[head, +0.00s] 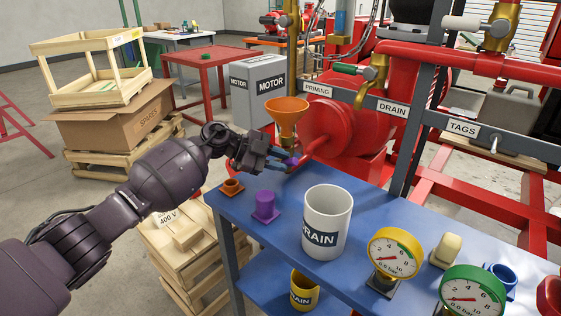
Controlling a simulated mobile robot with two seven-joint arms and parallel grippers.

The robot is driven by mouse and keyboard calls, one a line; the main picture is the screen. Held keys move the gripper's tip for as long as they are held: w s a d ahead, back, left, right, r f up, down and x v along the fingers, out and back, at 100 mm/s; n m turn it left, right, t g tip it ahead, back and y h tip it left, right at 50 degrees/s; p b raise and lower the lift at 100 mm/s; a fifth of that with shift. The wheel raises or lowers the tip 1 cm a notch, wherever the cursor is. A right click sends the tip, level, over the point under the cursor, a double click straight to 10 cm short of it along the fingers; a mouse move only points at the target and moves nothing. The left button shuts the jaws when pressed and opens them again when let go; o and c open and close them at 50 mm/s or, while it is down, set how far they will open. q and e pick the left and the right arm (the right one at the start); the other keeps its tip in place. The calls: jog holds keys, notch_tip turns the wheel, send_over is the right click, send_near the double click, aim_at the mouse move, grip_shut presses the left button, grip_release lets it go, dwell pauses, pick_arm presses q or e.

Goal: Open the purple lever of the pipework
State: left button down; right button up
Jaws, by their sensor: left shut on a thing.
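My left gripper (284,163) reaches in from the left, over the back edge of the blue table and just below the orange funnel (287,118). The red pipework (325,143) runs just right of the fingertips. My right gripper is not in view.
The blue table (368,218) holds a purple plug-like piece (265,207), a small orange cup (231,186), a white DRAIN mug (326,222) and gauges (395,252). A grey upright (409,150) stands behind. Green-handled (345,69) and white-handled (462,23) valves are higher up.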

pick_arm(q)
jog(key=shift+w+a+r+n+h, duration=0.1)
jog(key=shift+a+n+h, duration=0.05)
jog(key=shift+n+h, duration=0.2)
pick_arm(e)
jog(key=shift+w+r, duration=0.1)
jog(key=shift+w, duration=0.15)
pick_arm(q)
jog(key=c, duration=1)
grip_release()
jog(key=shift+a, duration=0.1)
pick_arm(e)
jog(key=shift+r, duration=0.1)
pick_arm(q)
jog(key=shift+a+r, duration=0.15)
jog(key=shift+a, duration=0.1)
jog(key=shift+p+v, duration=0.85)
jog(key=shift+v, duration=4.15)
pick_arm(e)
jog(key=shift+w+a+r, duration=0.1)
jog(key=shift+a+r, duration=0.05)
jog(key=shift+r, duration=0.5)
